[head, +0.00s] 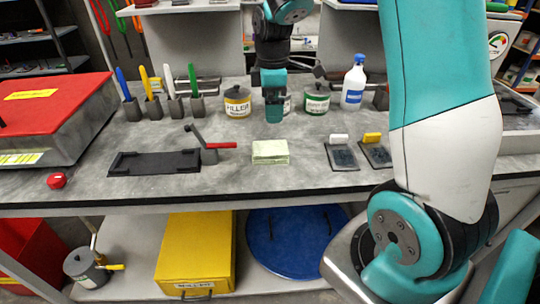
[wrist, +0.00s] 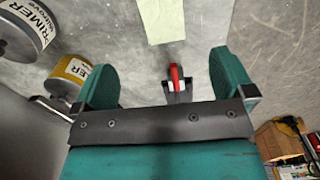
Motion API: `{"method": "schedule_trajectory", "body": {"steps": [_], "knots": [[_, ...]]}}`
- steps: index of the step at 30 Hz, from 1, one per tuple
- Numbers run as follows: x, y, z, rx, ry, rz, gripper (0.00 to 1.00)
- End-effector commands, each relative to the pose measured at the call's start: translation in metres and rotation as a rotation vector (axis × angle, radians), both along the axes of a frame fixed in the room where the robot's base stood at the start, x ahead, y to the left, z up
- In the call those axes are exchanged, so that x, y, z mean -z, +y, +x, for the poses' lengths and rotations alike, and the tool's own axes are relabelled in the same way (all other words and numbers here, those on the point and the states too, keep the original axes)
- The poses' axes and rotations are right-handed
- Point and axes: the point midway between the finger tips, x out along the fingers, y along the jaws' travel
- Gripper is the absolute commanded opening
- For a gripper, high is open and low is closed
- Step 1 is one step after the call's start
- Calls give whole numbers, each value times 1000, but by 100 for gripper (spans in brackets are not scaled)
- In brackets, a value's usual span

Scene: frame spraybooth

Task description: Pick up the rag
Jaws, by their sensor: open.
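The rag (head: 270,152) is a pale green folded cloth lying flat near the front middle of the grey worktop. In the wrist view the rag (wrist: 164,20) shows at the top edge, partly cut off, beyond my fingertips. My gripper (head: 273,112) points down over the back half of the worktop, behind the rag and apart from it. In the wrist view my gripper (wrist: 165,75) has its two teal fingers wide apart with nothing held between them.
A black holder (head: 155,163) and red-handled crank (head: 218,146) lie left of the rag. Two dark pads (head: 342,157) (head: 376,154) lie to the right.

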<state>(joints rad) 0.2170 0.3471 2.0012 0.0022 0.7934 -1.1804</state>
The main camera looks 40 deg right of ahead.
Motion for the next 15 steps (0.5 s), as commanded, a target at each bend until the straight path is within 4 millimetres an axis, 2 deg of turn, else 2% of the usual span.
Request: {"method": "schedule_trajectory", "body": {"steps": [3, 9, 15], "knots": [[29, 2, -1, -2, 7, 2, 100], [69, 2, -1, -3, 5, 2, 100], [87, 3, 0, -3, 0, 1, 100]]}}
